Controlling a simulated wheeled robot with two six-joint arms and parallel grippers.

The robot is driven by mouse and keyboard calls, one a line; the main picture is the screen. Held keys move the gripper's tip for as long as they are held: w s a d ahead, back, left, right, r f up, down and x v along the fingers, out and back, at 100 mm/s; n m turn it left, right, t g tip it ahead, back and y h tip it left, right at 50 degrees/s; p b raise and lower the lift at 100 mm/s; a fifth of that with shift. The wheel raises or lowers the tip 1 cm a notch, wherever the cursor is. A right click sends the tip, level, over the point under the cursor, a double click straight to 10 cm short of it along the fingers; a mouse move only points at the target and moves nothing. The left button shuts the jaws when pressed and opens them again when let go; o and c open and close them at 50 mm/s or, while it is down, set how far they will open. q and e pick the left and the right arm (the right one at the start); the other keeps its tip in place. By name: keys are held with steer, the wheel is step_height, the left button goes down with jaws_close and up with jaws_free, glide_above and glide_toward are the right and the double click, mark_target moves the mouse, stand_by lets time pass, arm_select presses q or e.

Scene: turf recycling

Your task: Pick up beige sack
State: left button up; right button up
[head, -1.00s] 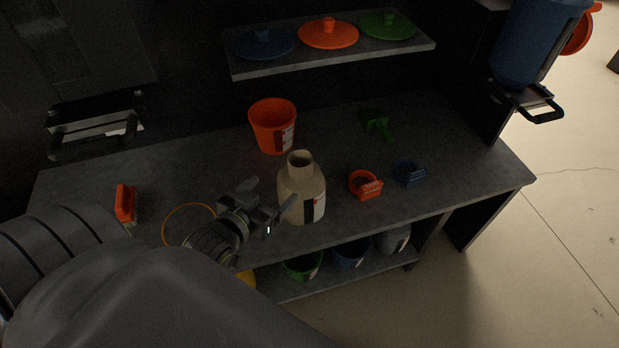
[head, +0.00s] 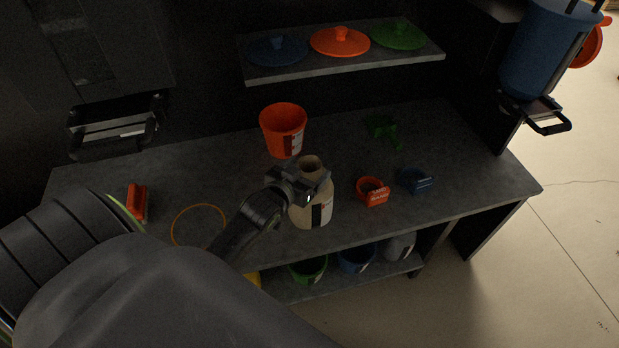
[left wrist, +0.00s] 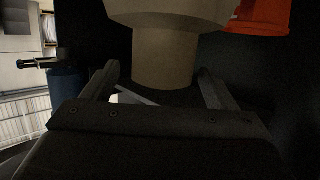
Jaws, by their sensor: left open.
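The beige sack (head: 311,211) stands upright on the grey workbench in the head view. It is bottle-shaped, with a narrow neck and a label on its front. My left gripper (head: 309,179) is open at the height of the neck, and partly hides the sack's upper left side. In the left wrist view the sack's neck (left wrist: 163,58) lies between the two spread fingers of the left gripper (left wrist: 160,85). I cannot tell whether either finger touches it. My right gripper is not in view.
An orange bucket (head: 284,130) stands behind the sack on the workbench (head: 225,165). An orange scoop (head: 372,191), a blue scoop (head: 415,181) and a green tool (head: 383,128) lie to the right. A shelf (head: 350,64) with three lids hangs above the back.

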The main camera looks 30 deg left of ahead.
mark_target(313, 163)
arm_select(q)
steer(key=x, duration=0.4)
steer(key=shift+w+a, duration=0.1)
jaws_close()
stand_by(0.5)
